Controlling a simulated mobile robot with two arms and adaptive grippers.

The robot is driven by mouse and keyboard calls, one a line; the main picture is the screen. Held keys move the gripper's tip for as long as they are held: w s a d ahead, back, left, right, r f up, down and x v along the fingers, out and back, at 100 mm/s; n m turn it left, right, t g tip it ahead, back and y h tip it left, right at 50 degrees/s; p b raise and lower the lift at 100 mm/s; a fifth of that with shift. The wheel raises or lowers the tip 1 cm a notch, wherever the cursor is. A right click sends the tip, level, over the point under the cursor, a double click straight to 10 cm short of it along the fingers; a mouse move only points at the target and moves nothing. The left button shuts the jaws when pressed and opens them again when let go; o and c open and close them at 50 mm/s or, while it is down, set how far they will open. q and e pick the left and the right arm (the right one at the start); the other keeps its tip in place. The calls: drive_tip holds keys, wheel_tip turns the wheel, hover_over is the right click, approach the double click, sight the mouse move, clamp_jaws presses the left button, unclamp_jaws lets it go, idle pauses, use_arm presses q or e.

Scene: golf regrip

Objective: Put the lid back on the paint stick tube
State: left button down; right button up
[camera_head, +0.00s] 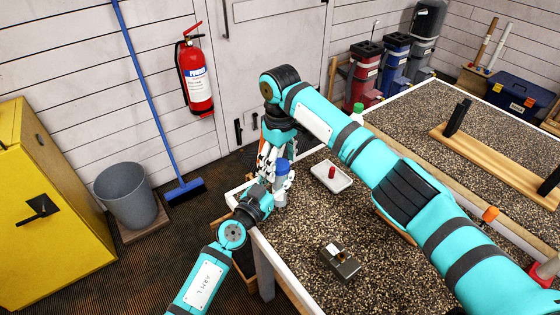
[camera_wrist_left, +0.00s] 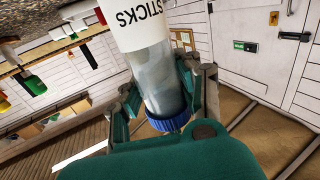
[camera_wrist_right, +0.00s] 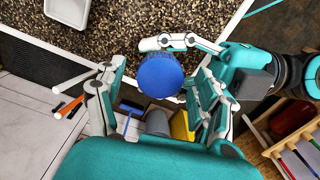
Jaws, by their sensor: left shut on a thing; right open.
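The paint stick tube (camera_head: 280,190) stands roughly upright beyond the table's near left corner. My left gripper (camera_head: 268,200) is shut on it. In the left wrist view the tube (camera_wrist_left: 140,25) has a white label reading "STICKS" and a clear section. The blue lid (camera_wrist_left: 172,122) is at the tube's upper end, touching it; the head view shows it too (camera_head: 282,165). I cannot tell how tightly it is seated. My right gripper (camera_head: 272,160) points down from above and is open. In the right wrist view the round blue lid (camera_wrist_right: 160,75) is between its spread fingers.
A white tray (camera_head: 342,184) holding a small red object (camera_head: 331,172) lies on the gravel-topped table (camera_head: 310,220). A small dark box (camera_head: 340,262) lies nearer. A wooden rack (camera_head: 500,165) is on the right. A grey bin (camera_head: 128,195) and broom (camera_head: 185,190) stand on the floor left.

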drive_tip(key=shift+r, duration=0.15)
wheel_tip(320, 180, up, 12)
idle(0.4)
use_arm(q)
drive_tip(key=c, duration=0.8)
unclamp_jaws()
drive_tip(key=shift+c, duration=0.2)
drive_tip(key=v, duration=1.2)
